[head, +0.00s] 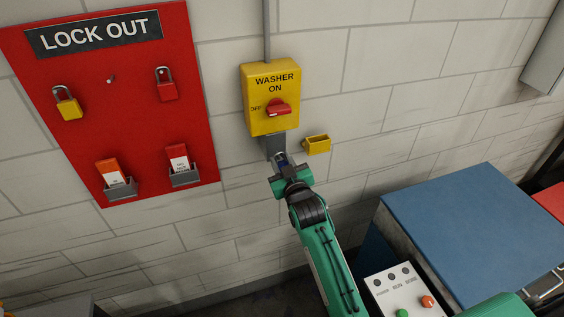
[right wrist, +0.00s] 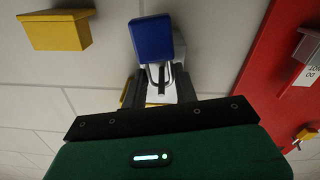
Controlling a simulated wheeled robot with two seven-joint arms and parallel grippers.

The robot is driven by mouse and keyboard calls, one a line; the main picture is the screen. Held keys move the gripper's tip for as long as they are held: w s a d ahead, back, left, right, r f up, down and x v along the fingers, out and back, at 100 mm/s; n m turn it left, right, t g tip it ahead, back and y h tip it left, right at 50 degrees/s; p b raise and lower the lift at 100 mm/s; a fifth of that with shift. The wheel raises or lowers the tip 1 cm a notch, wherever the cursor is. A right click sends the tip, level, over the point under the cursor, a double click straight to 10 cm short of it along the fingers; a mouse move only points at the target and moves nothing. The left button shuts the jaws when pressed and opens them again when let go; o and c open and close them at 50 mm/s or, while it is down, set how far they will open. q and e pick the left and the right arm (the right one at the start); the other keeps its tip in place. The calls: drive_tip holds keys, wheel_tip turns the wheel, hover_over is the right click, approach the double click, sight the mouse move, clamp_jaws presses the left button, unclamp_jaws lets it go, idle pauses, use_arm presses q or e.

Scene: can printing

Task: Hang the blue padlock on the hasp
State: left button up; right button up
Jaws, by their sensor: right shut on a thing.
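The blue padlock (right wrist: 152,38) shows in the right wrist view, its metal shackle (right wrist: 152,74) on the side towards my gripper. My right gripper (right wrist: 157,84) is shut on it; the fingertips are partly hidden behind the padlock and shackle. In the head view my right gripper (head: 283,160) is just below the grey hasp bracket (head: 272,144), under the yellow washer switch box (head: 268,90). Only a little blue shows there between the fingers. I cannot tell whether the shackle passes through the hasp. My left gripper is not in view.
A red LOCK OUT board (head: 130,140) on the left holds a yellow padlock (head: 68,104), a red padlock (head: 166,85) and tags. A small yellow box (head: 317,144) is on the wall right of the hasp. A blue-topped machine (head: 470,225) stands at right.

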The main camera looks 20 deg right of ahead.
drive_tip(key=o, duration=1.1)
drive_tip(key=shift+c, duration=0.2)
drive_tip(key=shift+s, duration=0.1)
drive_tip(key=shift+s+f, duration=0.1)
drive_tip(key=shift+s, duration=0.1)
drive_tip(key=s+b, duration=0.4)
drive_tip(key=s, duration=0.9)
drive_tip(key=shift+s+d, duration=0.15)
drive_tip(key=shift+d, duration=0.05)
